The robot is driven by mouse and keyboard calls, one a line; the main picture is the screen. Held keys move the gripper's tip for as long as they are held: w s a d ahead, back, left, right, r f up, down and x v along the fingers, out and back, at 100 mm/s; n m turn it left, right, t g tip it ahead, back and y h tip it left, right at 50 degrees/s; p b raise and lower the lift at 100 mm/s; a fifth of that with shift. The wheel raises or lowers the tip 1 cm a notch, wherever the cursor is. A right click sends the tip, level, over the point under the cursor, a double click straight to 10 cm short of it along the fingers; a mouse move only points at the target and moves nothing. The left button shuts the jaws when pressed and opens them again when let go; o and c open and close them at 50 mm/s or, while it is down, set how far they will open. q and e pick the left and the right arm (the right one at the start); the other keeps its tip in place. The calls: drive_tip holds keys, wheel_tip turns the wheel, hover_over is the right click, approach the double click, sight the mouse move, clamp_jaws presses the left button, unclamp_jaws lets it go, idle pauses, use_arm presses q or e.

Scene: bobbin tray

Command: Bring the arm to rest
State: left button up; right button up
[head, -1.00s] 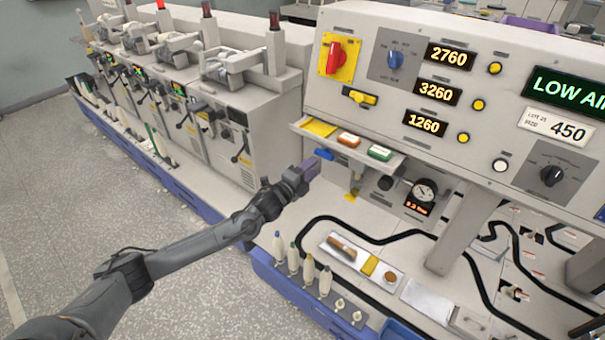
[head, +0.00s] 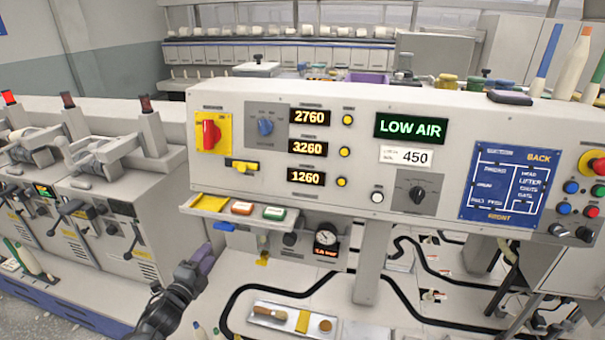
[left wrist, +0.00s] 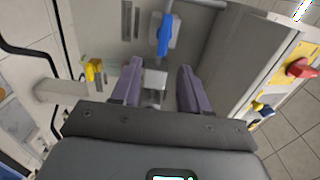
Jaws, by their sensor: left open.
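My left gripper (head: 204,258) comes in from the lower left in the head view, in front of the machine below the small shelf. In the left wrist view the two purple fingers of the left gripper (left wrist: 158,88) stand apart with nothing between them. A blue lever (left wrist: 164,36) lies beyond the fingertips; it also shows under the shelf in the head view (head: 224,226). My right gripper is in neither view.
The control panel (head: 260,170) shows LOW AIR. A shelf (head: 240,216) with red and green blocks juts out above the gripper. A tray (head: 262,327) with a brush lies on the bench below. Bobbins (head: 572,62) stand at the upper right.

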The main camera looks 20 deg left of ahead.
use_arm(q)
drive_tip(key=s+d+f+n+g, duration=0.15)
drive_tip(key=s+d+f, duration=0.25)
drive_tip(key=f, duration=0.5)
drive_tip(key=s+d+f+n+g+h+p, duration=0.1)
drive_tip(key=s+d+f+n+g, duration=0.25)
drive_tip(key=s+d, duration=0.65)
drive_tip(key=s+d+f+n+g+h, duration=0.1)
drive_tip(key=s+d+f+n+g, duration=0.25)
drive_tip(key=s+d, duration=0.6)
drive_tip(key=s+r+n+g+p, duration=0.2)
drive_tip(key=s+r+n+g, duration=0.45)
drive_tip(key=s, duration=0.65)
wheel_tip(320, 180, up, 36)
drive_tip(key=p, duration=3.6)
drive_tip(key=shift+w+d+t, duration=0.25)
drive_tip(key=shift+w+t, duration=0.05)
